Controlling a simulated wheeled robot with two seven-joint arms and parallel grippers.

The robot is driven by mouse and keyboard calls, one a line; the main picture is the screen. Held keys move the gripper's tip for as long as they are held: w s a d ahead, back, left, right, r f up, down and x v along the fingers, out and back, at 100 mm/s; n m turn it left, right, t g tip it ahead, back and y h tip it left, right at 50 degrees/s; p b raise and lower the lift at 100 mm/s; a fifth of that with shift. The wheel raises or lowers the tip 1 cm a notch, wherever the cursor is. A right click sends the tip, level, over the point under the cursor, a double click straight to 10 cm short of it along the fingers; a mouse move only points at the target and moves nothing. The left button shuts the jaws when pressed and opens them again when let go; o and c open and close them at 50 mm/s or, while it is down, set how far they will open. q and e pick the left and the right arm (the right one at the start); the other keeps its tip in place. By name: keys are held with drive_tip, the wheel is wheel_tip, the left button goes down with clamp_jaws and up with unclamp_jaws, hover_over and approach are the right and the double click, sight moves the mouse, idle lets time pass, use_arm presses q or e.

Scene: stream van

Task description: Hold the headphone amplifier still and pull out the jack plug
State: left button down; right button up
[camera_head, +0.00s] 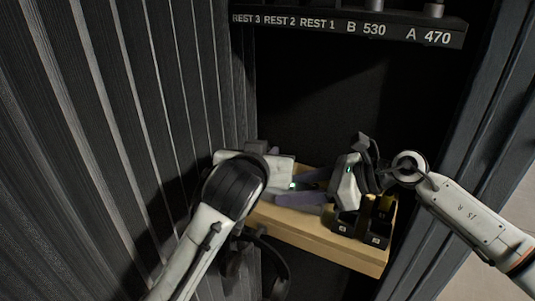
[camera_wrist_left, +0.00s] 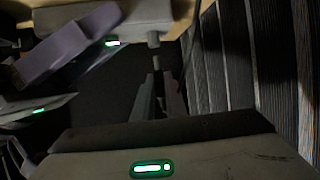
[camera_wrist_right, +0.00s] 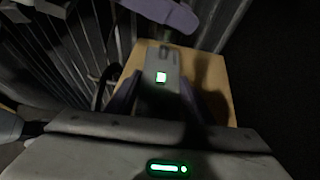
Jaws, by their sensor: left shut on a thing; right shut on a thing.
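I cannot tell how deep the plug sits.
Dark labelled blocks (camera_head: 344,222) stand at the shelf's front right, near my right gripper. A black curved band (camera_head: 276,262) hangs below the shelf. A labelled rack (camera_head: 350,28) is above. A ribbed wall (camera_head: 110,120) closes the left side; a door frame (camera_head: 485,110) stands at right.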

use_arm(q)
drive_tip(key=shift+r, duration=1.5)
use_arm(e)
drive_tip(key=o, duration=1.1)
